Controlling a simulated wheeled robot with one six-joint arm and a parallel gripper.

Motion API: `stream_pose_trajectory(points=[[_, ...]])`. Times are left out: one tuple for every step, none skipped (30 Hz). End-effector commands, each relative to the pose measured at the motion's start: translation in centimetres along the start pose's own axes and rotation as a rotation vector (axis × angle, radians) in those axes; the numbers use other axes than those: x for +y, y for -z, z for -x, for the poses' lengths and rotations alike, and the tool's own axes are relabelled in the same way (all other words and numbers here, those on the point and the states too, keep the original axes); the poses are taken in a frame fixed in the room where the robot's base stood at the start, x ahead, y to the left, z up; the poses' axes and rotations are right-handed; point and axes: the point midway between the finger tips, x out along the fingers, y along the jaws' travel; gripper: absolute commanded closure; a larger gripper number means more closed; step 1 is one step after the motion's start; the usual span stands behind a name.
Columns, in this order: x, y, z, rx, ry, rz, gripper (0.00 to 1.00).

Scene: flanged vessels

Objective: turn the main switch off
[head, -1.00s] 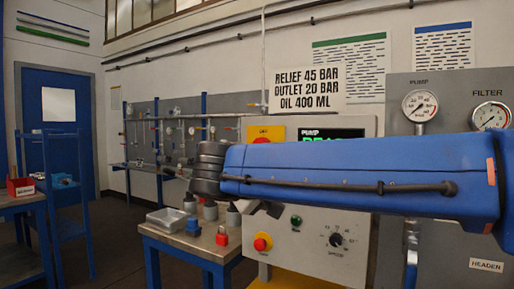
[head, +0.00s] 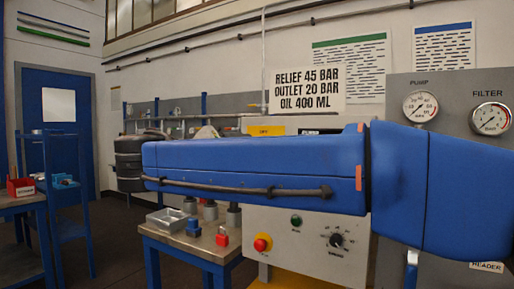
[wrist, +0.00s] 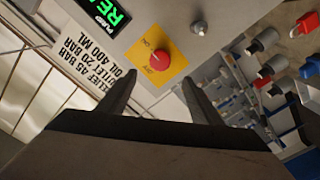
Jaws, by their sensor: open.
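The main switch is a round red knob (wrist: 159,56) on a yellow plate (wrist: 172,72), seen tilted in the wrist view. Small dark lettering is on the plate, and I cannot tell the knob's setting. In the head view only the top of the yellow plate (head: 266,130) shows; my blue arm hides the knob. My gripper (wrist: 159,86) is open and empty in the wrist view. Its two dark fingers point toward the plate, with the knob between and beyond their tips, apparently apart from it. The head view hides the fingers.
The pump display (wrist: 108,14) is beside the switch. Lower on the panel are a red stop button (head: 263,243), a green button (head: 296,219) and a black dial (head: 337,240). A bench (head: 190,245) holds a red padlock (head: 222,237) and fittings. Gauges (head: 420,106) are at right.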

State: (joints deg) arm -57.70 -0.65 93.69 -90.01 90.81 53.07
Motion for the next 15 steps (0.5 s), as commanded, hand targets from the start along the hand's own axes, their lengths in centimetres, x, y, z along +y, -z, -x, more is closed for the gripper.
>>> stream_pose_trajectory(points=[[0.1, -0.1, -1.0, -0.003, -0.003, 0.000, 0.41], [0.1, -0.1, -1.4, -0.002, -0.002, 0.000, 0.41], [0.1, -0.1, -2.1, -0.003, -0.003, 0.000, 0.41], [0.1, -0.1, -2.6, -0.003, -0.003, 0.000, 0.41], [0.1, -0.1, -3.0, -0.002, -0.002, 0.000, 0.41], [0.1, -0.1, -3.7, -0.003, -0.003, 0.000, 0.41], [0.1, -0.1, -4.2, -0.003, -0.003, 0.001, 0.41], [0.0, -0.1, -4.7, -0.002, -0.002, 0.001, 0.41], [0.0, -0.1, -5.3, -0.003, -0.002, 0.001, 0.41], [0.1, -0.1, -5.8, -0.003, -0.003, 0.001, 0.41], [0.0, -0.1, -6.3, -0.003, -0.002, 0.001, 0.41], [0.0, -0.1, -6.9, -0.003, -0.002, 0.001, 0.41], [0.0, -0.1, -7.4, -0.004, -0.003, 0.001, 0.41], [0.0, -0.1, -7.9, -0.003, -0.002, 0.001, 0.41], [0.0, -0.1, -8.5, -0.003, -0.002, 0.001, 0.41]])
